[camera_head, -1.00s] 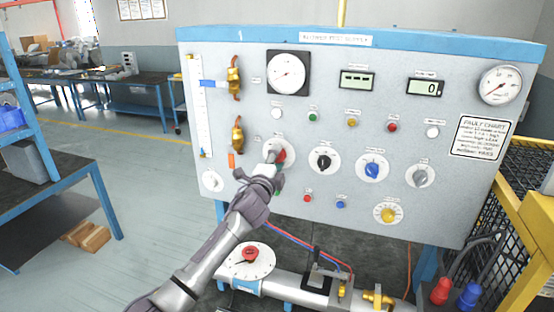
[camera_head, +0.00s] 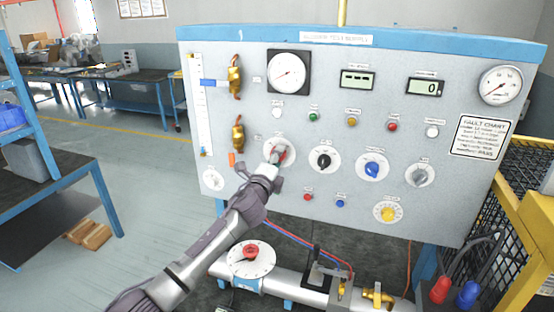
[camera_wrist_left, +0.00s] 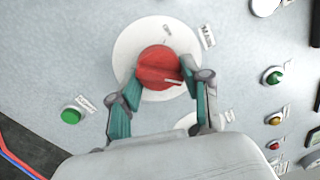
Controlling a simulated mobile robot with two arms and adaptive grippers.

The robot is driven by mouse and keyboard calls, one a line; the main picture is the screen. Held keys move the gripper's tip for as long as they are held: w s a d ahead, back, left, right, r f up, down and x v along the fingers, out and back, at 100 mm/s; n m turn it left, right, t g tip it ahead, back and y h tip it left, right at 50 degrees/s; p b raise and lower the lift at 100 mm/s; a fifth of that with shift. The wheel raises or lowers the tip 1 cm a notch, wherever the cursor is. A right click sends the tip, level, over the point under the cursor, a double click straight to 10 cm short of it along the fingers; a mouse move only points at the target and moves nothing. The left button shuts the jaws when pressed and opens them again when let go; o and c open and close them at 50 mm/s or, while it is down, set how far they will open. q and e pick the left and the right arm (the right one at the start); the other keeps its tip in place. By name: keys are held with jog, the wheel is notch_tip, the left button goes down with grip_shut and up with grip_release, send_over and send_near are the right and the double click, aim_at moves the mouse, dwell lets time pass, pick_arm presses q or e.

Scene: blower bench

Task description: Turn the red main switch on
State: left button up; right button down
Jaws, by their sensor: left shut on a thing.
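The red main switch (camera_head: 283,155) is a round red knob on a white disc, at the left of the grey panel. In the left wrist view the knob (camera_wrist_left: 158,66) sits between the two teal-padded fingers. A pale pointer line on it points to the right in that view. My left gripper (camera_head: 275,157) is at the knob, and in the left wrist view the gripper (camera_wrist_left: 160,86) has its fingers on either side of the knob, shut on it. In the head view the gripper hides part of the switch. My right gripper is in neither view.
A black knob (camera_head: 323,159), a blue knob (camera_head: 372,169) and a grey knob (camera_head: 420,175) sit to the right. A brass valve (camera_head: 238,134) is close on the left. A pipe with a red-handled disc (camera_head: 251,254) lies below the panel.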

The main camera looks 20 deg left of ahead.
pick_arm(q)
jog(key=shift+f, duration=0.2)
jog(key=o, duration=1.2)
jog(key=shift+r, duration=0.1)
jog(key=shift+c, duration=0.2)
jog(key=s+f, duration=0.1)
jog(key=s, duration=1.1)
jog(key=shift+a, duration=0.25)
jog(key=shift+f, duration=0.15)
